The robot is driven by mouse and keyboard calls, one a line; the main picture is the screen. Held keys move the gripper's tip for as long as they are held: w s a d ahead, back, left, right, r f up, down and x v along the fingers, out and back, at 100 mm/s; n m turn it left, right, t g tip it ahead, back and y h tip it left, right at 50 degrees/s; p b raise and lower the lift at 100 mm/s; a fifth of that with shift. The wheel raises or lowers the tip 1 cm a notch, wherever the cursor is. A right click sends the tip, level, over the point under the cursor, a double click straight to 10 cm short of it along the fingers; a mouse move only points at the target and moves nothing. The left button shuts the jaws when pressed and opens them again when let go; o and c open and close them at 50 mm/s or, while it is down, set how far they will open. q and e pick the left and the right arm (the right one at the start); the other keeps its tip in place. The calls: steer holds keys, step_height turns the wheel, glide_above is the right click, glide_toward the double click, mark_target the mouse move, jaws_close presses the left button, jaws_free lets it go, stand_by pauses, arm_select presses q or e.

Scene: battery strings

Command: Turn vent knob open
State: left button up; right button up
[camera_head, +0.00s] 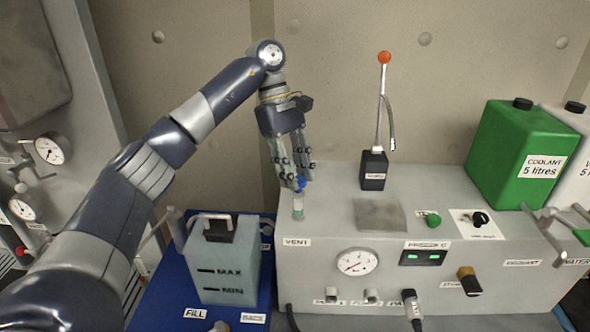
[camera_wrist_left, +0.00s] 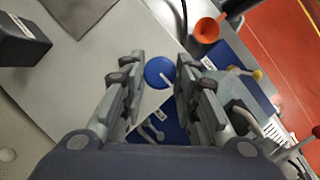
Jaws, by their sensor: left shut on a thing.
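The vent knob is a small round blue cap (camera_head: 300,184) on a pale stem, standing on the top left corner of the grey machine, above the VENT label (camera_head: 297,242). My left gripper (camera_head: 299,178) points down over it, with its fingertips at the blue cap. In the left wrist view, the blue knob (camera_wrist_left: 159,72), with a white line across its face, lies between the two fingertips (camera_wrist_left: 160,68). The left gripper is shut on the knob. The knob's far side is partly hidden by the fingers. My right gripper is not in view.
A lever with an orange ball (camera_head: 384,58) stands on the machine to the right. A green coolant canister (camera_head: 514,150) stands at the far right. A translucent tank (camera_head: 222,270) on a blue base is left of the machine. A gauge (camera_head: 356,262) is on the front.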

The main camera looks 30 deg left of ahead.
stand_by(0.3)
arm_select(q)
steer(key=o, duration=1.1)
steer(key=shift+c, duration=0.2)
steer(key=shift+d, duration=0.1)
steer(key=shift+r, duration=0.15)
steer(key=v, duration=1.1)
steer(key=shift+r, duration=0.35)
steer(key=shift+a, duration=0.25)
